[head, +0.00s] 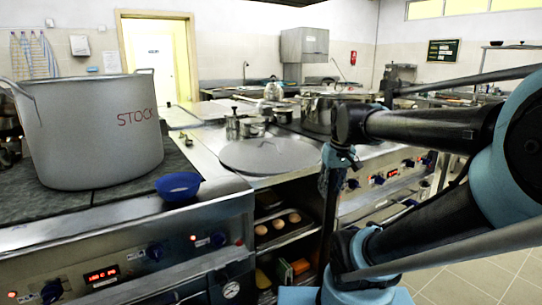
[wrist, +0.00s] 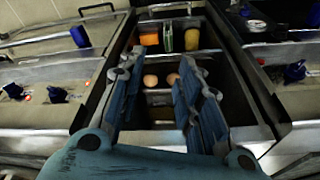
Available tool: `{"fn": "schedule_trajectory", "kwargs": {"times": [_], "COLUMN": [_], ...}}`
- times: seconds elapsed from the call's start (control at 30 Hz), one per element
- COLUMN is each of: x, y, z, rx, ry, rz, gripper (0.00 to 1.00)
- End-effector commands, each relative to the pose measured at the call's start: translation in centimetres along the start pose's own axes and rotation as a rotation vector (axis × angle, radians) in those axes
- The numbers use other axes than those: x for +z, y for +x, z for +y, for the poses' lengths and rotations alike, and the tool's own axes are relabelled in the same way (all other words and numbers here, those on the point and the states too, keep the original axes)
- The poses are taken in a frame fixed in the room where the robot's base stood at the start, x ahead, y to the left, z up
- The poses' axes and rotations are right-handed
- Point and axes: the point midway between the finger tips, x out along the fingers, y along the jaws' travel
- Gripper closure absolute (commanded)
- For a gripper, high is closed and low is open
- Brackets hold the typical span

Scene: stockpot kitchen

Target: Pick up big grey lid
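I cannot make out the lid in the wrist view.
Metal canisters (head: 240,127) stand behind the lid. Below the counter is an open shelf with eggs (head: 278,224), also seen between my fingers.

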Motion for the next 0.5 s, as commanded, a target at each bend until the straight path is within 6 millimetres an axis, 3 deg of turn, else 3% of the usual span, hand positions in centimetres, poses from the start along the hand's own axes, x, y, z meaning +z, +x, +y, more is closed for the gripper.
{"fn": "schedule_trajectory", "kwargs": {"times": [0.03,0.2,0.5], "x": [-2.3,-9.4,-21.9], "y": [-1.4,-5.2,-10.4], "z": [-0.3,-1.4,-4.4], "rx": [-0.011,-0.048,-0.110], "ry": [-0.035,-0.154,-0.362], "rz": [0.007,0.033,0.084], "gripper": [0.68,0.68,0.68]}}
